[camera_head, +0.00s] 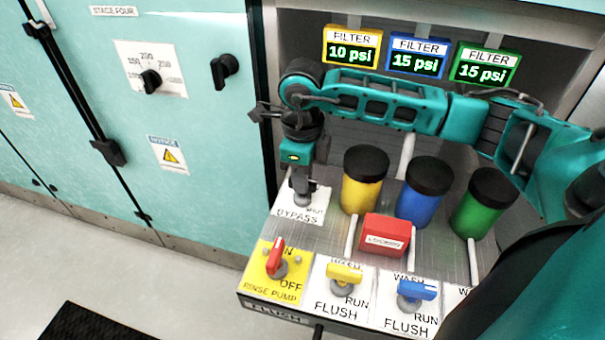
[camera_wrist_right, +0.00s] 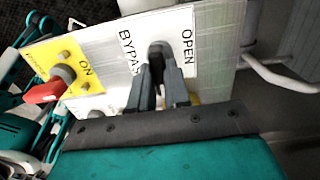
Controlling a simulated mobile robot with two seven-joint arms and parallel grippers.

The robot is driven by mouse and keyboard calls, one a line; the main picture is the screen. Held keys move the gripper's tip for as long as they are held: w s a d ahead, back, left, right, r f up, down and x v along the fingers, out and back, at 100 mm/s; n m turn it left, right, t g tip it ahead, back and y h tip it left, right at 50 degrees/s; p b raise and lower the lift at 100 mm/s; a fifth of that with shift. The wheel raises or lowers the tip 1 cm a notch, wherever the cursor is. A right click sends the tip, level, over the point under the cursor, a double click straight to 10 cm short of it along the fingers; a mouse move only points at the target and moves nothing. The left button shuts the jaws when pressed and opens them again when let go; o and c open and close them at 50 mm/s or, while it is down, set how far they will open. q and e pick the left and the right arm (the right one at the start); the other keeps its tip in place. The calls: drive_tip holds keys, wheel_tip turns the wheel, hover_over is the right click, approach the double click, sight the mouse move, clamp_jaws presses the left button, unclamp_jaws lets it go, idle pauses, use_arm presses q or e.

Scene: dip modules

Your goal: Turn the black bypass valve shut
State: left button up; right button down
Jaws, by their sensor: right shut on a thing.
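In the right wrist view the plate (camera_wrist_right: 128,85) shows BYPASS and OPEN. My right gripper (camera_head: 302,198) points down over this plate. In the right wrist view its fingers (camera_wrist_right: 160,75) are closed around the black bypass valve. The valve is mostly hidden between the fingers, so I cannot tell which way its handle points. My left gripper is not in view.
The red rinse pump handle (camera_head: 276,258) is just in front of the bypass plate. Yellow (camera_head: 343,275) and blue (camera_head: 416,291) flush handles and a red box (camera_head: 385,236) are to the right. Yellow (camera_head: 361,194), blue (camera_head: 422,202) and green (camera_head: 481,216) filters stand behind, near my right arm.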

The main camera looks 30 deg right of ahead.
drive_tip(key=c, duration=1.1)
unclamp_jaws()
wheel_tip(320, 180, up, 13)
drive_tip(key=shift+p, duration=1.15)
drive_tip(key=shift+f, duration=0.1)
